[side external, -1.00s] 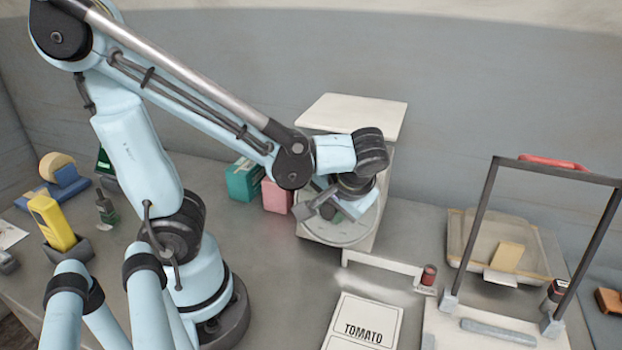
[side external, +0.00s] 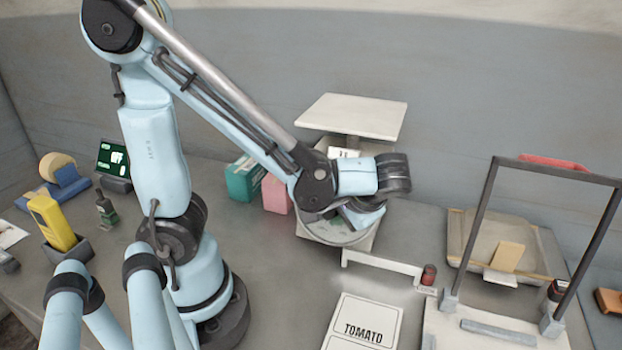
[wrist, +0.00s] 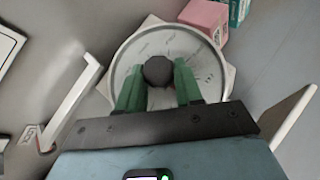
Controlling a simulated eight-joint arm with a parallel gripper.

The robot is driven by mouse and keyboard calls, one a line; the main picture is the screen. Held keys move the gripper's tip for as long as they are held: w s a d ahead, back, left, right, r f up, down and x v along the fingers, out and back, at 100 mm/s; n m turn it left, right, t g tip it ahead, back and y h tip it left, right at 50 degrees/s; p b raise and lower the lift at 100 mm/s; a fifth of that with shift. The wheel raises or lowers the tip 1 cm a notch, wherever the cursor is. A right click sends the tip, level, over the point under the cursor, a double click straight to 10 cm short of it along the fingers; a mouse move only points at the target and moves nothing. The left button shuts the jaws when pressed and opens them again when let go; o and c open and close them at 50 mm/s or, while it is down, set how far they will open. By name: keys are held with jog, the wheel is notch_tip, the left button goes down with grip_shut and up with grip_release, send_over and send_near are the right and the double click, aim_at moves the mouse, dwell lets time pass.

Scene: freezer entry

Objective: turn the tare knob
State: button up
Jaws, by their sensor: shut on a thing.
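The tare knob (wrist: 157,71) is a dark, many-sided knob at the middle of a round, pale dial (wrist: 205,63) in the wrist view. My gripper (wrist: 158,80) has its two green fingers shut on the knob, one on each side. The dial is on the front of a white scale, whose flat top plate (side external: 352,116) shows in the side view. There, my wrist and forearm cover the knob and most of the dial, and the fingertips are hidden.
A pink box (side external: 275,194) and a teal box (side external: 243,180) stand left of the scale. A white bracket (side external: 382,262) and a TOMATO card (side external: 362,325) lie in front. A dark-framed stand (side external: 480,235) is to the right. A small green-lit display (side external: 113,158) stands at the back left.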

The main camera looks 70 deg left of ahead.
jog(key=o, duration=1)
jog(key=shift+o, duration=0.2)
jog(key=v, duration=1.2)
jog(key=w+a+f+m+t+h, duration=0.2)
jog(key=a+f+m+t+h, duration=0.1)
jog(key=t+h, duration=0.4)
jog(key=shift+w+a+f+m+t+h, duration=0.35)
jog(key=shift+a+f+h, duration=0.5)
jog(key=shift+f, duration=0.2)
